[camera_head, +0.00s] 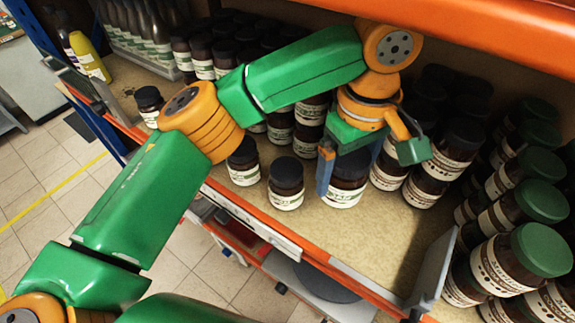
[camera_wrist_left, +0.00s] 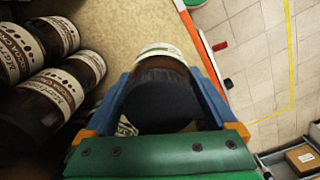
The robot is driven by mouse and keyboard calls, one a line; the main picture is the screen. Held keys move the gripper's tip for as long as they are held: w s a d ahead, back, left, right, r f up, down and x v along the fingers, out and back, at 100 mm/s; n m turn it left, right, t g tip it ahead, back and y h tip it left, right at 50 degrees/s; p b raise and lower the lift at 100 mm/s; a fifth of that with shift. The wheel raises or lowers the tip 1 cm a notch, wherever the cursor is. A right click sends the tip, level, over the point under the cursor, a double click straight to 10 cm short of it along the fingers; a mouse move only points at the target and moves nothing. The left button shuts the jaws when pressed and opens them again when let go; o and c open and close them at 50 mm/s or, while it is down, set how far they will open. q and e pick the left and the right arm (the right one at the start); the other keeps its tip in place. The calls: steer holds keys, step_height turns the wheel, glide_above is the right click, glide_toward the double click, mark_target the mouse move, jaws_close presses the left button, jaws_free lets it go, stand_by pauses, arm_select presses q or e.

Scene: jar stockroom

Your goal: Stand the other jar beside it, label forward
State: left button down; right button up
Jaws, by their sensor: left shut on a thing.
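My left gripper (camera_head: 348,178) reaches down over the shelf and is shut on a dark brown jar (camera_head: 344,194) with a black lid and a cream label. The label faces the front edge. In the left wrist view both blue fingers flank the jar's black lid (camera_wrist_left: 160,103). I cannot tell whether its base touches the shelf. Two similar jars stand upright to its left near the front edge, a nearer one (camera_head: 286,190) and a farther one (camera_head: 243,165), labels forward. Another black-lidded jar (camera_head: 149,103) stands farther left. My right gripper is not in view.
Black-lidded jars (camera_head: 428,182) crowd behind and right of the held jar. Green-lidded jars (camera_head: 510,262) fill the right side behind a grey divider (camera_head: 434,275). The orange upper shelf edge (camera_head: 480,28) hangs above. Bare shelf board (camera_head: 375,240) lies in front and right.

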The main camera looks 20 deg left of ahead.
mark_target(341, 193)
arm_select(q)
steer(key=f, duration=0.1)
steer(key=s+f, duration=0.1)
steer(key=f, duration=0.1)
steer(key=shift+s+d+f, duration=0.1)
steer(key=shift+s+f, duration=0.15)
steer(key=f, duration=0.6)
steer(key=shift+w+f+p, duration=0.1)
steer(key=shift+w+p, duration=0.3)
steer(key=shift+s, duration=0.15)
jaws_free()
step_height(341, 193, up, 12)
steer(key=shift+r, duration=0.1)
